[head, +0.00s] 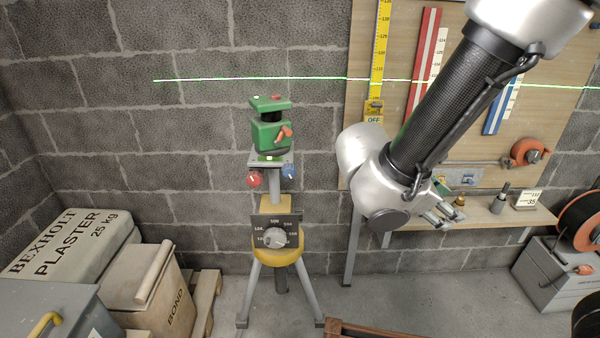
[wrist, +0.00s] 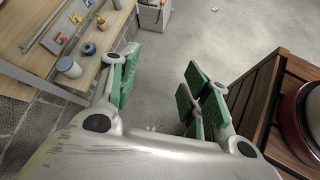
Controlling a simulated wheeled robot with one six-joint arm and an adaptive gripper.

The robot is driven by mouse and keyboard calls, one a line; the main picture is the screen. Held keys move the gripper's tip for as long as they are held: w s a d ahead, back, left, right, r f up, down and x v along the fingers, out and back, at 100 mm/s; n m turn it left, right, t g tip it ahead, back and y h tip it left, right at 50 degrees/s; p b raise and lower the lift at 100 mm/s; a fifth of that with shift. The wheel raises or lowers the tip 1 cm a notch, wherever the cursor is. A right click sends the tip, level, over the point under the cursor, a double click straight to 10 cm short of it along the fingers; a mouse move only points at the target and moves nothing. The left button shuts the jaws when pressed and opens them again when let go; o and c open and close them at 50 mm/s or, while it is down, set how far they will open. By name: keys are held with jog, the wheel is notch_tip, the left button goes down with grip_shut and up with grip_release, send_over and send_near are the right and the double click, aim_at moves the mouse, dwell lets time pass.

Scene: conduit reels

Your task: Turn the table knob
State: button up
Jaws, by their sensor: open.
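A tripod stand (head: 262,285) carries a small flat table (head: 268,160) with a green laser device (head: 270,135) on it. Under this table sit a red knob (head: 254,179) at left and a blue knob (head: 289,172) at right. Lower down, a round grey knob (head: 275,238) sits in front of a dark marked dial plate (head: 290,220). I cannot tell which of these is the table knob. My gripper (head: 438,214) is open and empty, right of the stand and apart from it. In the wrist view its green-padded fingers (wrist: 160,95) are spread over bare floor.
A wall shelf (head: 470,215) with small items stands behind my gripper at right. Plaster sacks (head: 75,245) and boxes (head: 155,290) crowd the left. A wooden crate (wrist: 262,100) is at right in the wrist view. A green laser line (head: 250,79) crosses the wall.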

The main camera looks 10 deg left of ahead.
jog(key=w+a+f+n+t, duration=0.1)
jog(key=a+f+n+t, duration=0.1)
jog(key=a+n+t, duration=0.4)
jog(key=n+t+y, duration=0.6)
jog(key=n+y, duration=0.7)
jog(key=n, duration=0.1)
send_near(289, 173)
jog(key=d+x, duration=0.1)
jog(key=x, duration=0.5)
jog(key=a+x, duration=0.1)
jog(key=x, duration=0.3)
jog(key=shift+w+a, duration=0.1)
jog(key=c, duration=1)
jog(key=shift+m, duration=0.3)
jog(key=shift+c, duration=0.2)
jog(key=o, duration=1)
jog(key=shift+o, duration=0.2)
